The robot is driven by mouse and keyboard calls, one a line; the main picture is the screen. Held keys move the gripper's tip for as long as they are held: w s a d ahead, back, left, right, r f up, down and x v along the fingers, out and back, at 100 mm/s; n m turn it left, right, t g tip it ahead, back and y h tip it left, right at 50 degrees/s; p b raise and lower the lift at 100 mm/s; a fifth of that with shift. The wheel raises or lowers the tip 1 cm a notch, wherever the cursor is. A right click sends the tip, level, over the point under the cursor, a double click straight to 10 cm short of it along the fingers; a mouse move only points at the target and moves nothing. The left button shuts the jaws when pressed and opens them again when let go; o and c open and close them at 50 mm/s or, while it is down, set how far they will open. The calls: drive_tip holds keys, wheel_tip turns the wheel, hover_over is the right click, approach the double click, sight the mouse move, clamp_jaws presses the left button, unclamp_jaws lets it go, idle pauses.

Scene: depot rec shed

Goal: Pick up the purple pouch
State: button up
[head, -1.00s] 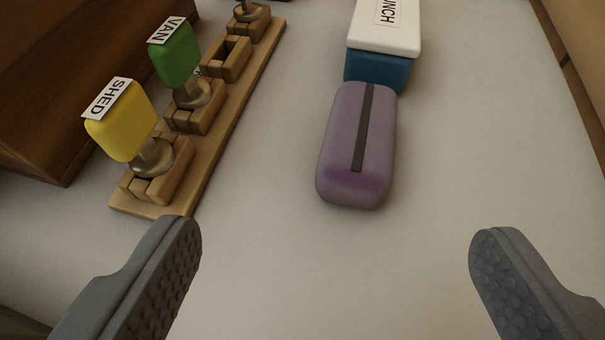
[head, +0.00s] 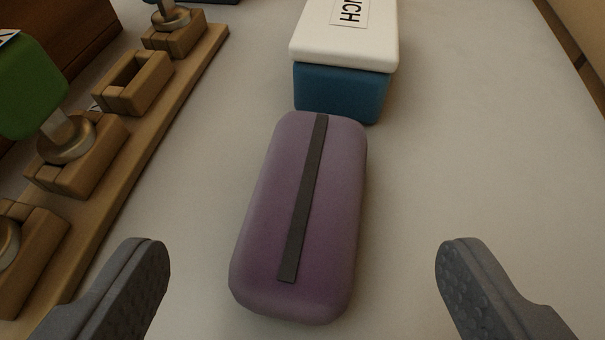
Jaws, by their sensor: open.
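The purple pouch (head: 338,230) lies on the pale surface in the middle of the head view, with a dark strip running along its top. Its far end is close to a blue box with a white lid. My gripper (head: 302,285) is open and empty. One finger is to the left of the pouch's near end and the other to the right, with clear space on both sides. Neither finger appears to touch the pouch.
The white-lidded blue box (head: 343,92), with a partly cut-off label, stands just behind the pouch. The surface to the right (head: 480,150) is clear.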

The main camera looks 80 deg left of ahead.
sight(302, 197)
drive_tip(key=shift+b+x, duration=0.35)
drive_tip(key=shift+x, duration=2.45)
drive_tip(key=c, duration=1.2)
